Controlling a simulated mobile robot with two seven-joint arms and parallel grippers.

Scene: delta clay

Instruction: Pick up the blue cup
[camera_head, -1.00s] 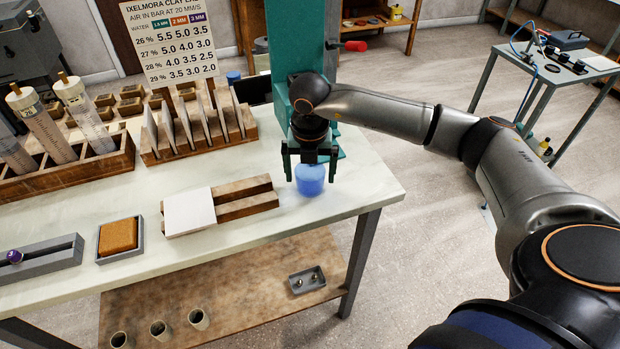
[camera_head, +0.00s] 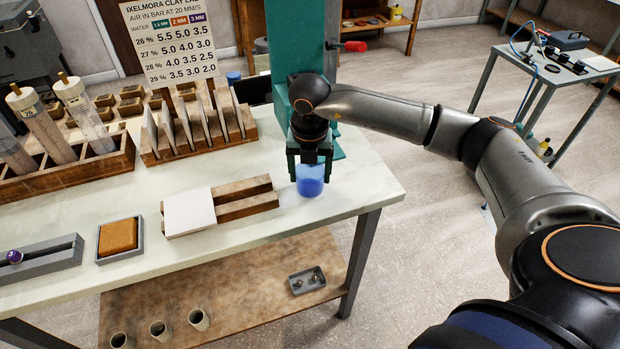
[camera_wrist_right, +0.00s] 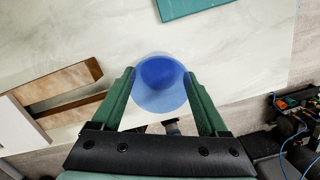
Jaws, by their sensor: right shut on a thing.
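The blue cup (camera_head: 310,184) stands upright near the right end of the bench top in the head view. It is translucent, with a darker blue lower part. My right gripper (camera_head: 309,172) points down from above with its fingers around the cup's upper part. In the right wrist view the round cup (camera_wrist_right: 160,84) lies between the two green fingers of my right gripper (camera_wrist_right: 161,88), which are shut on it. Whether the cup's base is clear of the bench is hard to tell. My left gripper is not in view.
The bench top (camera_head: 345,185) is bare around the cup. A wooden block with a white tile (camera_head: 189,211) lies to its left. A wooden rack of upright tiles (camera_head: 190,130) and a green column (camera_head: 295,50) stand behind. The bench's right edge is near.

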